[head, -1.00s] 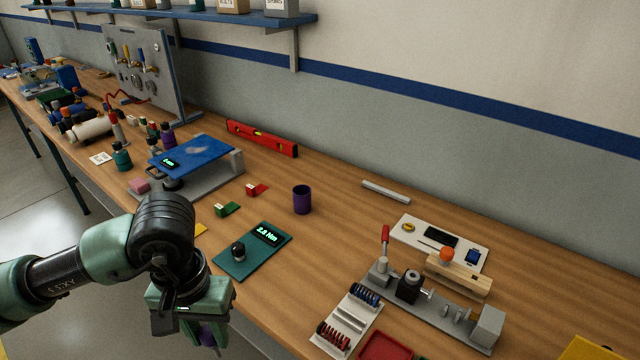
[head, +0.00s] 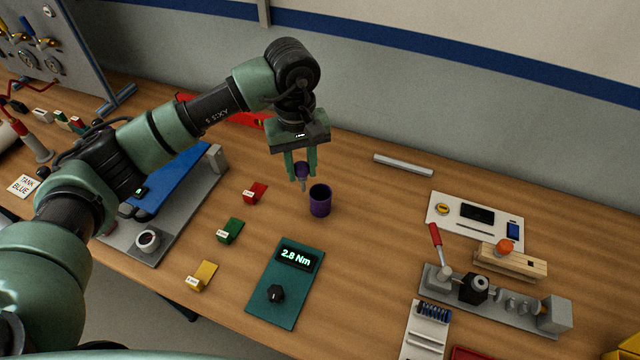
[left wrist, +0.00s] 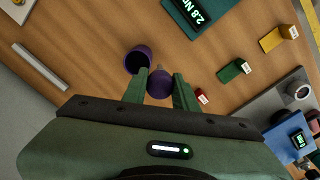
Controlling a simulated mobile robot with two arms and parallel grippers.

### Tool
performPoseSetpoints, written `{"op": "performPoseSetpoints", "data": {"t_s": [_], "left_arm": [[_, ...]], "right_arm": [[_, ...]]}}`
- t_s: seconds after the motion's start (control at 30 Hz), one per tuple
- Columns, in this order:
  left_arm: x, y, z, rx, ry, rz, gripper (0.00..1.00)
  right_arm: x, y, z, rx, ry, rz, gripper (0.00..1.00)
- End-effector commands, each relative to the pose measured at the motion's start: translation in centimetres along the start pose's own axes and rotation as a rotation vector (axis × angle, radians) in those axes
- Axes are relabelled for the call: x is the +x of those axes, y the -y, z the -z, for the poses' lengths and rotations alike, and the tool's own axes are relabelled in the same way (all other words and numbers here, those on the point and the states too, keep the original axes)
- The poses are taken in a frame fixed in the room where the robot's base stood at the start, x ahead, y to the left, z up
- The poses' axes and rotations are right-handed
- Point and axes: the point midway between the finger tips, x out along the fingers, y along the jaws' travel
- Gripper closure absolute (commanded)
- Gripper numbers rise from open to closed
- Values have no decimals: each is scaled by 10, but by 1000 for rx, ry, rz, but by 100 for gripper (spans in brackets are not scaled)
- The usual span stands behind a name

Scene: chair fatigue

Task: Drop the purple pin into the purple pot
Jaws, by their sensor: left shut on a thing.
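The purple pot (head: 320,201) stands upright and open on the wooden bench, near the middle of the head view. It also shows in the left wrist view (left wrist: 138,59). My left gripper (head: 301,175) is shut on the purple pin (head: 302,170), which has a purple top and a grey tip pointing down. The pin is above the bench, a little left of the pot in the head view. In the left wrist view the pin (left wrist: 160,84) sits between the two green fingers, beside the pot's rim. My right gripper is not in view.
Red (head: 255,193), green (head: 230,230) and yellow (head: 202,275) blocks lie left of the pot. A green panel reading 2.8 Nm (head: 287,283) lies in front. A grey bar (head: 403,165) and a clamp fixture (head: 495,300) are to the right. Bench around the pot is clear.

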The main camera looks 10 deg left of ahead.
Motion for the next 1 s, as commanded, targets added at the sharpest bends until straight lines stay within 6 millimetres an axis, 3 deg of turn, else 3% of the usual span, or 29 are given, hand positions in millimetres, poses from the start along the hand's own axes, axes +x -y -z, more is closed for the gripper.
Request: {"op": "performPoseSetpoints", "data": {"t_s": [0.03,0.23,0.7,1.0], "left_arm": [[-10,-11,5,-35,3,5,100],[-10,-27,19,-119,0,19,100],[40,-27,19,-126,2,20,100],[51,-26,20,-125,0,20,100]], "right_arm": [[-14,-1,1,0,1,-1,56],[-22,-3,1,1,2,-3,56],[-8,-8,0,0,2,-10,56],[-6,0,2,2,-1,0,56]]}}
